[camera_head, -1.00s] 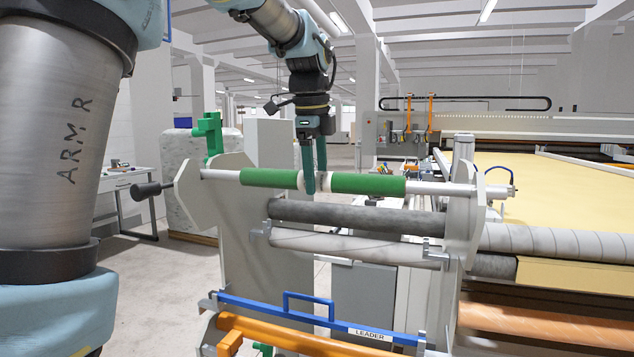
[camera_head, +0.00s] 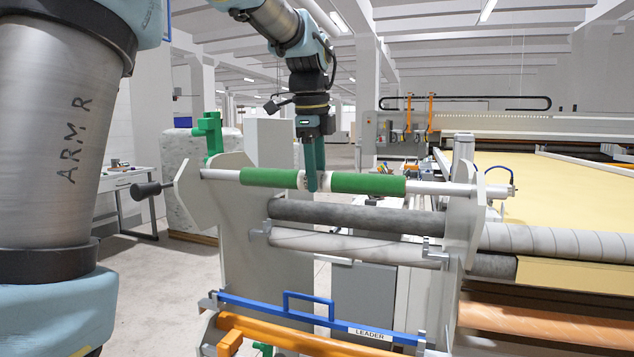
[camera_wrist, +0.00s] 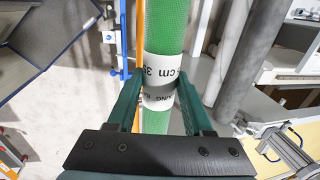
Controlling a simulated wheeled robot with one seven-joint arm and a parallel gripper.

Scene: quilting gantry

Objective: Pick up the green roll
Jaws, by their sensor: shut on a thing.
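The green roll (camera_head: 368,184) lies level on a metal bar across the top of the stand. A white printed band wraps its middle, and in the wrist view the roll (camera_wrist: 165,27) runs upright between the fingers. My gripper (camera_head: 316,184) comes down from above, its two dark green fingers at the white band. In the wrist view my gripper (camera_wrist: 160,90) has a finger on each side of the band (camera_wrist: 160,66), touching it. The roll still rests at the height of the stand's end plates.
The pale end plates (camera_head: 463,215) hold the bar ends. A dark grey roll (camera_head: 350,216) and a lighter roll (camera_head: 340,245) lie just below. A blue bar marked LEADER (camera_head: 300,312) and an orange roll (camera_head: 290,337) are lower. A green upright block (camera_head: 209,136) stands at the left end.

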